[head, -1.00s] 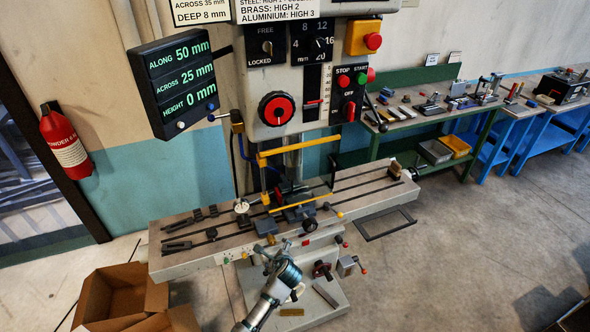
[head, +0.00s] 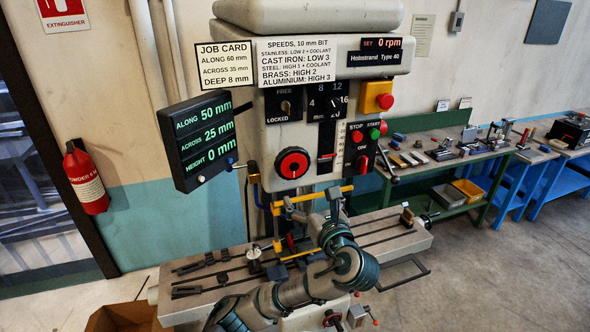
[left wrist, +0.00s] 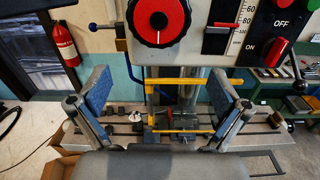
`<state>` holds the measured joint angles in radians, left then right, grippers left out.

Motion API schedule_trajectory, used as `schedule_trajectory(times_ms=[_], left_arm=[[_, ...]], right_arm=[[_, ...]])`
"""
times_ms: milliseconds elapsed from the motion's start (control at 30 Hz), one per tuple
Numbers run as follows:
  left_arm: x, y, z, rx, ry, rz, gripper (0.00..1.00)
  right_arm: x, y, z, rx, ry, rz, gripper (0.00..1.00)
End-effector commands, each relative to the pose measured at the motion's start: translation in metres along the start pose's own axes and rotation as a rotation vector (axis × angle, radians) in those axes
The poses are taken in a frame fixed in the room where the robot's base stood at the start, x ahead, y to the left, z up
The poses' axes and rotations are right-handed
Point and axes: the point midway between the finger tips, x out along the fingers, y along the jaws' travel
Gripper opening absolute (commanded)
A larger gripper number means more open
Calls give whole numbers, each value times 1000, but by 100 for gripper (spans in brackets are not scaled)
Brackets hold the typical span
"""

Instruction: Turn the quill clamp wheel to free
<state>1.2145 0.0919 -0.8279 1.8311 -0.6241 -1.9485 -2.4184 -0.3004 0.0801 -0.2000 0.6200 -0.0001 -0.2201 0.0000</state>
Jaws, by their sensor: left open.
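A red wheel with a black rim (head: 292,163), which I take for the quill clamp wheel, is on the front of the machine head. It also shows at the top of the left wrist view (left wrist: 158,20). A dial marked FREE and LOCKED (head: 284,105) is above it; I cannot tell its exact pointing. My left gripper (head: 333,195) is below and right of the wheel, apart from it. In the left wrist view its two blue-padded fingers (left wrist: 163,90) are wide open with nothing held between them. My right gripper is not in view.
A yellow guard bar (head: 312,198) and a blue-and-yellow bracket (head: 254,180) are below the wheel. A readout box (head: 196,140) is at its left. Stop and start buttons (head: 366,133) are at its right. The slotted table (head: 215,285) lies below.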

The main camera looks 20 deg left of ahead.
Motion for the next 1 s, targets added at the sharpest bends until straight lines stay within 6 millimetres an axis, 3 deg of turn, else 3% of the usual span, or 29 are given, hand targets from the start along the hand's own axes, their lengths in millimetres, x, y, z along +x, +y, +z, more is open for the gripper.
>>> schedule_trajectory(times_ms=[300,500,933,1000], left_arm=[[76,0,3,1,2,4,100],[106,0,2,0,1,1,100],[118,-1,0,-2,0,-1,100],[118,-1,0,-2,0,-1,85]], right_arm=[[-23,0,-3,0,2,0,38],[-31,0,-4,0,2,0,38],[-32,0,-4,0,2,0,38],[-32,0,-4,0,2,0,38]])
